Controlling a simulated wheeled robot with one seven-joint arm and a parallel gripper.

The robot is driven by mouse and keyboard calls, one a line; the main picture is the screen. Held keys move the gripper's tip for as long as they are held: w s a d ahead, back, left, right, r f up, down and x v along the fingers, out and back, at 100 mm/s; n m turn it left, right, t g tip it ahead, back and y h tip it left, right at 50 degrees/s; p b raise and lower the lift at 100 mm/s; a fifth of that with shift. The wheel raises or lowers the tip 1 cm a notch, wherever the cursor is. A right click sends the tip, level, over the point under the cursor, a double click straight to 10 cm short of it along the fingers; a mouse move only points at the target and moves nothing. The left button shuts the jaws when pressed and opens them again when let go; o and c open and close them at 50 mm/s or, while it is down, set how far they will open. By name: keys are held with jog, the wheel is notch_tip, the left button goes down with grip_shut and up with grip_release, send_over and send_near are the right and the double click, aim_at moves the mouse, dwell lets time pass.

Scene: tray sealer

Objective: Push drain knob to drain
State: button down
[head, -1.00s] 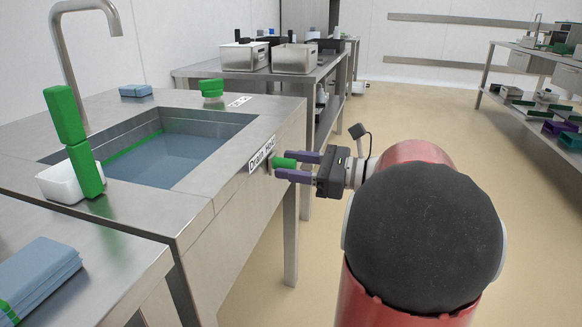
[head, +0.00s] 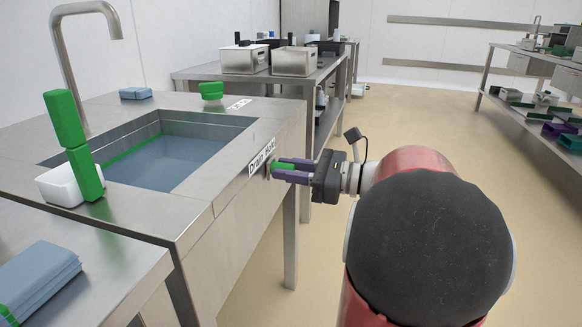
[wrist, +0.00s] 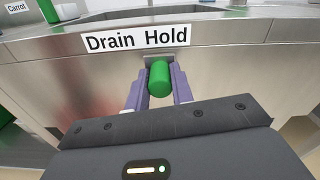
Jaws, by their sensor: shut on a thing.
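The green drain knob (head: 311,167) sticks out of the sink's steel front panel. In the wrist view the knob (wrist: 159,78) sits just below and right of the white "Drain Hold" label (wrist: 137,38). My gripper (head: 277,168) is shut on the knob, with one purple finger on either side of it and the fingertips close to the panel. The knob's mount is partly hidden behind the knob and fingers. The sink basin (head: 185,128) holds bluish water.
A tall faucet (head: 62,50) stands behind the basin. A white container (head: 58,185) and a tall green object (head: 70,125) stand at its left. A green-topped item (head: 211,90) sits on the far rim. Blue folded cloths (head: 40,278) lie at front left. Open floor lies to the right.

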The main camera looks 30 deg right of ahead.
jog(key=s+a, duration=0.2)
jog(key=s+a+p, duration=0.1)
jog(key=s+a, duration=0.1)
jog(key=shift+s+a, duration=0.15)
jog(key=shift+a, duration=0.15)
jog(key=shift+s+a, duration=0.1)
jog(key=c, duration=1.2)
grip_release()
jog(key=shift+c, duration=0.2)
jog(key=shift+o, duration=0.2)
send_near(256, 184)
jog(key=shift+p+v, duration=0.3)
jog(key=shift+v, duration=0.8)
